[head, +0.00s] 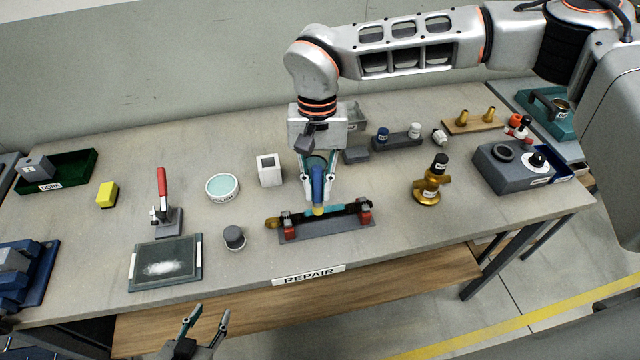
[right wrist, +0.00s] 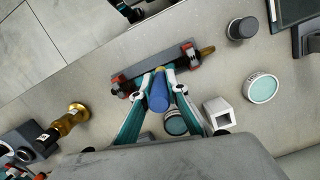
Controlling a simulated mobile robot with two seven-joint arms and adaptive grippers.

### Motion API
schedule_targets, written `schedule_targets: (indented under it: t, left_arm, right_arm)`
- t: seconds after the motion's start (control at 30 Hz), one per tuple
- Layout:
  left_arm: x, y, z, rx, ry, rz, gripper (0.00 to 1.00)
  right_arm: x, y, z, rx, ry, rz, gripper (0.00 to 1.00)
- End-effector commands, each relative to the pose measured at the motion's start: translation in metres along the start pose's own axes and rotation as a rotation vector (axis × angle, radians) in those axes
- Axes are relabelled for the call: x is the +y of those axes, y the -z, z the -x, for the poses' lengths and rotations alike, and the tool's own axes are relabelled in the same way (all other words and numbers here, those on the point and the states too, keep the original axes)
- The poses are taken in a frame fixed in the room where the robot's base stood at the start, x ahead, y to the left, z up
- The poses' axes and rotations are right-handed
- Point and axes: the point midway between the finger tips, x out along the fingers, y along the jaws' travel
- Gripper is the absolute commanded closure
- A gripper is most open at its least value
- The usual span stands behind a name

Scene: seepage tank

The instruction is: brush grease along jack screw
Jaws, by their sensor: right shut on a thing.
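The jack screw (head: 345,211) lies level across a grey stand with red supports (head: 290,232), near the table's front edge. It also shows in the right wrist view (right wrist: 190,61). Teal grease (head: 325,210) shows along its middle. My right gripper (head: 318,192) points down over the screw, shut on a blue-handled brush (right wrist: 158,92). The brush's pale tip (head: 318,211) is at the middle of the screw and seems to touch it. A white tin of teal grease (head: 222,187) stands to the left. My left gripper (head: 208,314) is open and empty, in front of the table edge.
A white square holder (head: 269,170) and a dark round pot (head: 234,238) stand left of the screw. A red-handled clamp (head: 165,205) and a dark tray (head: 165,265) are farther left. A brass fitting (head: 430,185) stands right. Bare tabletop lies between.

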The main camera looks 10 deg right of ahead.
Motion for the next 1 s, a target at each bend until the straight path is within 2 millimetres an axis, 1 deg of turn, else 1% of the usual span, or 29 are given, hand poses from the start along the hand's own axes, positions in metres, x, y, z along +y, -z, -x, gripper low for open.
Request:
schedule_targets:
  t: [0.27, 0.8, 1.0]
  left_arm:
    - [0.0, 0.0, 0.0, 0.0, 0.0, 0.0, 0.6]
    - [0.0, -0.001, -0.001, 0.0, 0.0, 0.0, 0.6]
    - [0.0, -0.001, -0.001, 0.0, 0.0, 0.0, 0.6]
  right_arm:
    - [-0.001, 0.0, 0.0, 0.0, 0.0, 0.0, 1.0]
    - [-0.014, -0.004, -0.002, -0.001, 0.0, 0.002, 1.0]
    - [-0.015, -0.004, -0.002, -0.001, 0.001, 0.002, 1.0]
